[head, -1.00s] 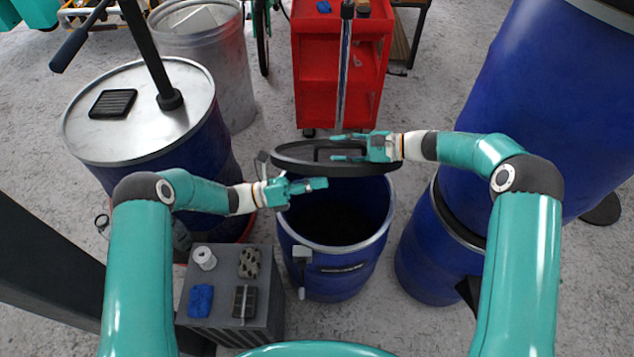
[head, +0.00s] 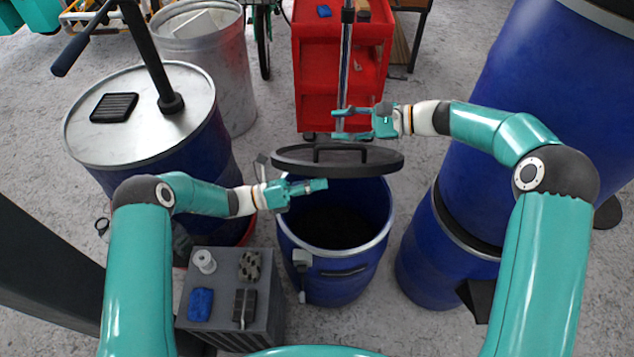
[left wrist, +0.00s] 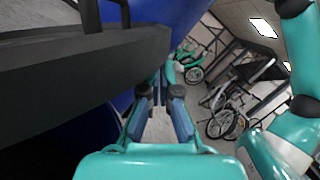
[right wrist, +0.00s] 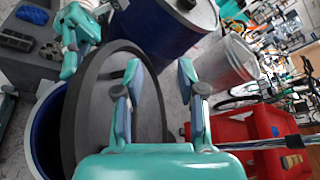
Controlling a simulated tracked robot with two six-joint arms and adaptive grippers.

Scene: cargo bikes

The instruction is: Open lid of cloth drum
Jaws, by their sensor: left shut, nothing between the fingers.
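The blue cloth drum (head: 335,285) stands in the middle of the head view with its mouth uncovered and dark inside. Its dark round lid (head: 290,160) stands tilted up at the drum's far rim, with its handle (head: 340,147) showing on top. The lid also shows in the right wrist view (right wrist: 85,110) and close up in the left wrist view (left wrist: 60,85). My right gripper (head: 340,124) is open and empty, just beyond the lid and apart from the handle. My left gripper (head: 322,185) is shut and empty, over the drum's mouth in front of the lid.
A blue drum with a metal top (head: 140,130) stands at left, a metal bin (head: 215,60) behind it. A grey box (head: 225,285) with small items is at front left. A red cart (head: 310,90) is behind the lid. Large blue drums (head: 540,110) crowd the right.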

